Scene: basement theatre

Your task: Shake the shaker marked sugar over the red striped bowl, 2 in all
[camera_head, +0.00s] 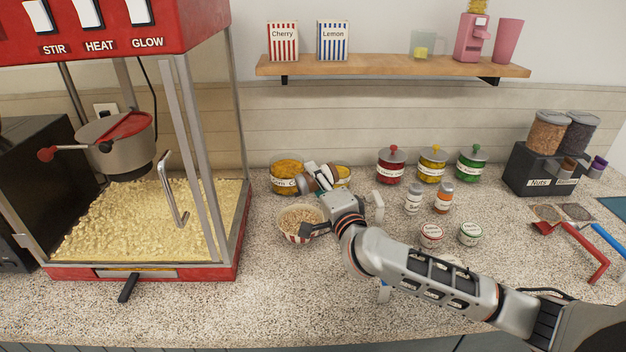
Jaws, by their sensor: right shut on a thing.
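The red striped bowl (291,237) stands on the counter right of the popcorn machine, filled with popcorn. My right gripper (318,203) is beside and partly over the bowl's right side. It is shut on a small white shaker (320,174), which looks tilted; its label cannot be read and the hand hides part of it. Two other shakers, one with a grey-white label (412,198) and one with an orange label (443,198), stand upright to the right. My left gripper is not in view.
The popcorn machine (240,235) stands at left. Jars with yellow contents (287,172) stand behind the bowl. Lidded jars (391,168) line the back; small round tins (431,236) stand right of my arm. A nuts dispenser (540,170) and a red scoop (590,252) are at right. The front counter is mostly clear.

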